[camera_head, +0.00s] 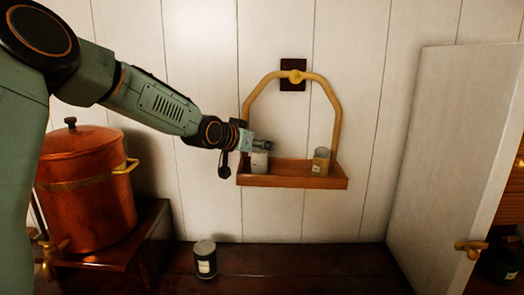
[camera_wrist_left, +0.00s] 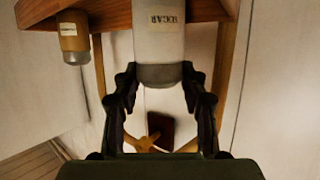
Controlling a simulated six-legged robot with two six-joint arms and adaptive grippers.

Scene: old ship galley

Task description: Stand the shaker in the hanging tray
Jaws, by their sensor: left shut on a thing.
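A white shaker (camera_head: 259,161) with a grey cap and a SUGAR label is upright at the left end of the hanging tray (camera_head: 300,182). It also shows large in the left wrist view (camera_wrist_left: 158,40), which sees the scene upside down. My left gripper (camera_head: 262,145) is shut on this shaker near its cap; its two fingers (camera_wrist_left: 160,76) lie on either side. The shaker's base is partly hidden by the tray's front rim, so I cannot tell whether it touches the tray floor. My right gripper is not in view.
A mustard shaker (camera_head: 321,162) stands at the tray's right end, leaving a gap between. A black shaker (camera_head: 205,260) stands on the dark counter (camera_head: 300,275). A copper pot (camera_head: 85,195) is left, an open white door (camera_head: 445,150) right. The tray's yellow hanger (camera_head: 335,105) arches above.

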